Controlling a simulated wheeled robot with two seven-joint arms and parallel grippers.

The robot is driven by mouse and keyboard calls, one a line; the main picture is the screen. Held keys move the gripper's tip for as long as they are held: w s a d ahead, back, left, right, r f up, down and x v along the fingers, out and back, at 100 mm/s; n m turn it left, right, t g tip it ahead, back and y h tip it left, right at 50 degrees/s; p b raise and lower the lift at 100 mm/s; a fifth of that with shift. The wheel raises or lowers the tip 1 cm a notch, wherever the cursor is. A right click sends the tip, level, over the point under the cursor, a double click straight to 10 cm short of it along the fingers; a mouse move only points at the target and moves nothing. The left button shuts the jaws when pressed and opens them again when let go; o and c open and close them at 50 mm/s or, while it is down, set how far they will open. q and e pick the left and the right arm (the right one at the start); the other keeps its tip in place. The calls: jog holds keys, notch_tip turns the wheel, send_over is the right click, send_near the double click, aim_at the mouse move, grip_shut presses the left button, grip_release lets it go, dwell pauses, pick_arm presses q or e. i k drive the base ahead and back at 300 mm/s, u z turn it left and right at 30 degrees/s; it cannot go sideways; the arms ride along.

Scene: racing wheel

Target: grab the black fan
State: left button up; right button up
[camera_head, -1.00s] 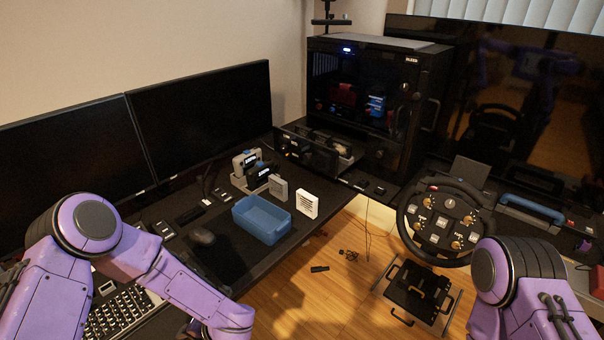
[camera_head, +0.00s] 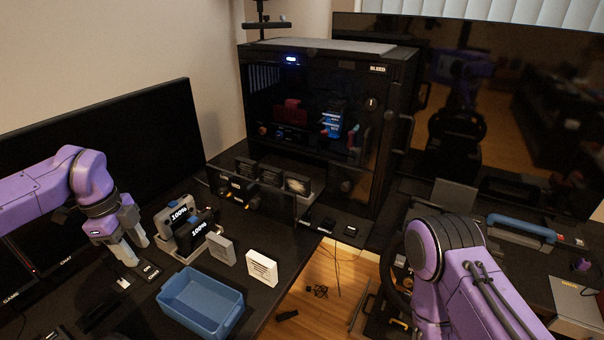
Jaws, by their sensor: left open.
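No object is plainly a black fan.
Two devices reading 100% (camera_head: 196,230) stand between my left gripper and the dark grey block. A blue bin (camera_head: 202,303) sits in front. A black glass-fronted cabinet (camera_head: 318,110) and a low rack (camera_head: 245,190) stand behind. A monitor (camera_head: 120,145) stands at left.

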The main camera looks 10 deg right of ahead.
aim_at(294, 183)
jog(key=z, duration=0.5)
jog(key=i, duration=0.9)
jog(key=z, duration=0.5)
